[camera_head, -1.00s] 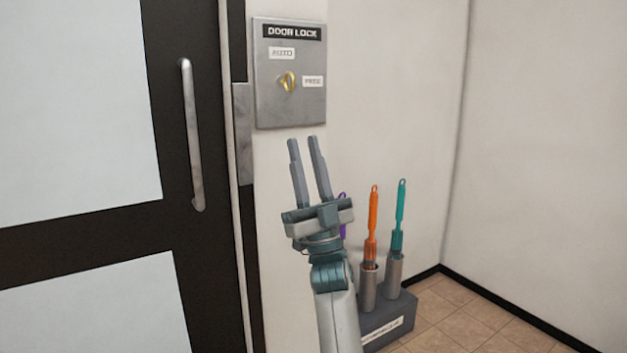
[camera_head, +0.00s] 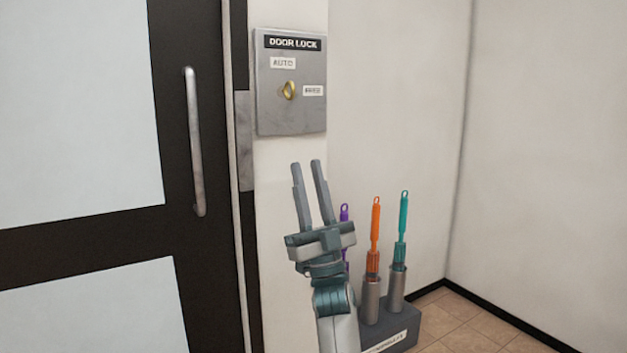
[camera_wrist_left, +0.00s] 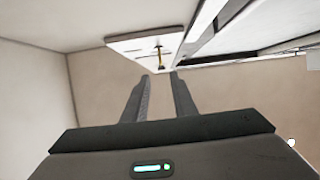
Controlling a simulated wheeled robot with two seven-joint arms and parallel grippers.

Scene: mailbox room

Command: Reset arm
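My left gripper (camera_head: 307,165) is in the middle of the head view, pointing up, with its two fingers apart and nothing between them. It is below the grey door lock panel (camera_head: 265,110) and apart from it. A yellow key-like knob (camera_head: 289,90) sits in the panel, between the AUTO and FREE labels. In the left wrist view the open fingers (camera_wrist_left: 159,80) show too, with the panel (camera_wrist_left: 125,42) and knob (camera_wrist_left: 160,54) beyond them. My right gripper is not in view.
A dark-framed door (camera_head: 170,130) with a metal handle (camera_head: 195,145) stands at the left. A grey holder (camera_head: 403,328) with purple, orange (camera_head: 376,225) and teal (camera_head: 403,220) brushes is at the lower right, close behind my arm. Tiled floor (camera_head: 455,318) shows at the right.

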